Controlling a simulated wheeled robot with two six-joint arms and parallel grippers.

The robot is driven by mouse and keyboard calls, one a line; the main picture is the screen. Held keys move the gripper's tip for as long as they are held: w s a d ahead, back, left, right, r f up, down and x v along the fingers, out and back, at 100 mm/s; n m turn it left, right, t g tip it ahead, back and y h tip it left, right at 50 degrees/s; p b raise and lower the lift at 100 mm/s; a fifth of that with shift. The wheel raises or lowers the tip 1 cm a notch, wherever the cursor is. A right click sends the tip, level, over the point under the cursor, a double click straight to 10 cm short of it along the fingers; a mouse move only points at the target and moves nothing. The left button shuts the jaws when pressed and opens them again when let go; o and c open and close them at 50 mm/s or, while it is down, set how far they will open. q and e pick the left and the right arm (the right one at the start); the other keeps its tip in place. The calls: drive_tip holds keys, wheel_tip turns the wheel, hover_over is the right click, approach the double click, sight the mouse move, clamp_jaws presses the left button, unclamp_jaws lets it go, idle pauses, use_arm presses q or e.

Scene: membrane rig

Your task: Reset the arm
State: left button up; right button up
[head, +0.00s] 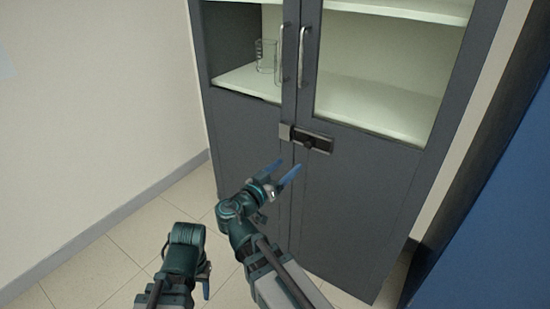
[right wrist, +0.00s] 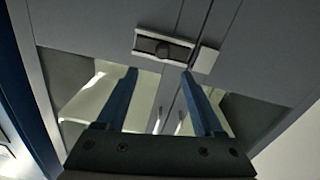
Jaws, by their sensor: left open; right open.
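My right gripper (head: 280,172) is open and empty in front of the grey cabinet (head: 345,215), below its latch. Its two blue fingers (right wrist: 160,80) are spread apart in the right wrist view, with nothing between them but the cabinet behind. My left gripper (head: 206,280) is low at the left in the head view, pointing down; only part of a blue finger shows. The latch (head: 306,138) lies across the seam of the two doors. It also shows in the right wrist view (right wrist: 176,50), apart from the fingers.
The cabinet doors are shut, with two upright handles (head: 303,56). A glass beaker (head: 265,56) stands on a shelf behind the left door. A blue surface (head: 490,215) is at the right. Tiled floor (head: 95,275) is clear at the left, beside a wall.

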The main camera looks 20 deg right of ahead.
drive_tip(key=s+a+f+n+g+y, duration=0.3)
drive_tip(key=s+f, duration=0.1)
drive_tip(key=f, duration=0.4)
drive_tip(key=s+a+f+n+g+y, duration=0.3)
drive_tip(key=f+y, duration=0.1)
drive_tip(key=f, duration=0.4)
drive_tip(key=s+a+f+n+g+y, duration=0.4)
drive_tip(key=s+a+f+n+y, duration=0.25)
drive_tip(key=s+a, duration=0.35)
wheel_tip(320, 180, up, 31)
drive_tip(key=a+p, duration=0.2)
drive_tip(key=p, duration=2.8)
drive_tip(key=shift+w+g, duration=0.25)
drive_tip(key=shift+g, duration=0.05)
drive_tip(key=shift+d+f+n, duration=0.1)
drive_tip(key=shift+f+n, duration=0.05)
drive_tip(key=shift+n, duration=0.1)
